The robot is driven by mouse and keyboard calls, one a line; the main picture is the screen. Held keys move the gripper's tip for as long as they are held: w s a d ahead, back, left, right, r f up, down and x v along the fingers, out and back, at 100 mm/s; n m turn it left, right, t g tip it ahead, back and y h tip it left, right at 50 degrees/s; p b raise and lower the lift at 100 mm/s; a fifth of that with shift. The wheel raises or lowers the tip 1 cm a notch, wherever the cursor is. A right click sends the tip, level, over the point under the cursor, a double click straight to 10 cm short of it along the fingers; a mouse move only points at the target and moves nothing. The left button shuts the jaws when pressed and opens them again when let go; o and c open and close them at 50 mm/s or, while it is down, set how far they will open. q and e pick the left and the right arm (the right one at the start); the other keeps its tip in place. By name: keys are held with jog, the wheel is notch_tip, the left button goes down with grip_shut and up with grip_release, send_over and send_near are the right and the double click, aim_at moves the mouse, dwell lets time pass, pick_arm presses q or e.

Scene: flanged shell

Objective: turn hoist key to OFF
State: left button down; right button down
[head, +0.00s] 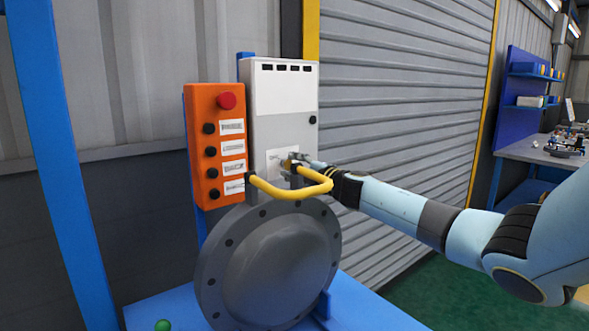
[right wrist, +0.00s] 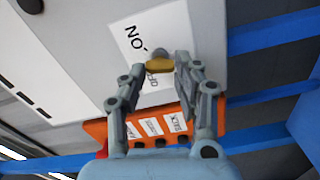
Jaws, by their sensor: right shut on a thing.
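The hoist key (right wrist: 160,64) shows in the right wrist view as a small brass-coloured piece between my fingertips, in front of a white label (right wrist: 150,35) on the grey control box (head: 283,100). Letters near the key read as ON turned over; a second word beside it is partly hidden. My right gripper (right wrist: 160,66) is shut on the key. In the head view the right gripper (head: 292,164) is at the box's lower front, partly behind a yellow handle, and the key is too small to make out. My left gripper is not in view.
The yellow handle (head: 290,191) curves close in front of my right gripper. Below it stands a grey flanged shell (head: 268,265) on a blue base. An orange button panel (head: 205,165) with a red button (head: 227,101) is to the left. A roller shutter (head: 400,90) is behind.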

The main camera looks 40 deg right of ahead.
jog(key=n, duration=0.6)
jog(key=shift+f+n+b, duration=0.15)
jog(key=shift+n+b, duration=0.15)
jog(key=n, duration=0.5)
jog(key=shift+f+b, duration=0.1)
jog(key=shift+b, duration=0.2)
jog(key=shift+n, duration=0.3)
jog(key=c, duration=1)
grip_release()
jog(key=shift+o, duration=0.2)
jog(key=s+a, duration=0.1)
jog(key=s, duration=1.1)
jog(key=shift+a, duration=0.2)
